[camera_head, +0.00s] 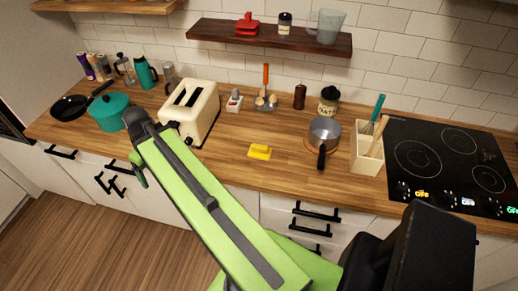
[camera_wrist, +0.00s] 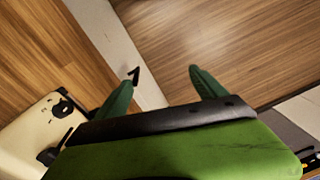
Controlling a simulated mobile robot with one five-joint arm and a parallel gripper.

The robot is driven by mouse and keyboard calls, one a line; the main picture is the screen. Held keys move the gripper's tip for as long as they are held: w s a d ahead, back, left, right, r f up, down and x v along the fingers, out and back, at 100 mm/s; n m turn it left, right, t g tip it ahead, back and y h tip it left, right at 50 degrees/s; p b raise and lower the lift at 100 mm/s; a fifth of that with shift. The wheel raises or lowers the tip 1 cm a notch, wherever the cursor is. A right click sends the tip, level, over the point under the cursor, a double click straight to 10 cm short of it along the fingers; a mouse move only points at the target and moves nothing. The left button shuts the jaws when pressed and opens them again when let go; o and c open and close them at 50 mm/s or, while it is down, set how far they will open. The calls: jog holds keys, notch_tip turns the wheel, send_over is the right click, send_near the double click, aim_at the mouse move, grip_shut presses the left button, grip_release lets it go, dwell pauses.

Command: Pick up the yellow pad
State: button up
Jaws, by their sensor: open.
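The yellow pad (camera_head: 259,152) lies on the wooden counter near its front edge, in the middle of the head view. It is small and blocky. It does not show in the wrist view. My gripper (camera_wrist: 163,72) is open with nothing between its two green fingers. It points down over the front edge of the counter, with floor and a cabinet front below. In the head view, my arm's end is in front of the toaster, well left of the pad and apart from it; the fingers are mostly hidden there.
The cream toaster (camera_head: 191,110) stands close to my arm's end; it also shows in the wrist view (camera_wrist: 40,128). A saucepan (camera_head: 324,132) and utensil box (camera_head: 367,150) stand right of the pad. A teal pot (camera_head: 108,112) is at left. Counter around the pad is clear.

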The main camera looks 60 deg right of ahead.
jog(key=s+d+r+t+p, duration=0.1)
jog(key=s+d, duration=0.2)
jog(key=d, duration=0.4)
jog(key=s+d+r, duration=0.1)
jog(key=s+d, duration=0.1)
jog(key=d, duration=0.6)
notch_tip(320, 180, up, 3)
jog(key=n+t+p, duration=0.2)
send_over(261, 146)
jog(key=w+a, duration=0.4)
jog(key=a, duration=0.1)
jog(key=s+d+r+t, duration=0.1)
jog(key=s+d, duration=0.5)
jog(key=s, duration=0.4)
jog(key=shift+n, duration=0.3)
jog(key=b+x, duration=1)
jog(key=x, duration=0.2)
jog(key=shift+w+b, duration=0.1)
jog(key=shift+b, duration=0.25)
jog(key=shift+w+f, duration=0.1)
jog(key=shift+f, duration=0.05)
jog(key=b+x, duration=0.5)
jog(key=shift+f, duration=0.1)
jog(key=shift+c, duration=0.4)
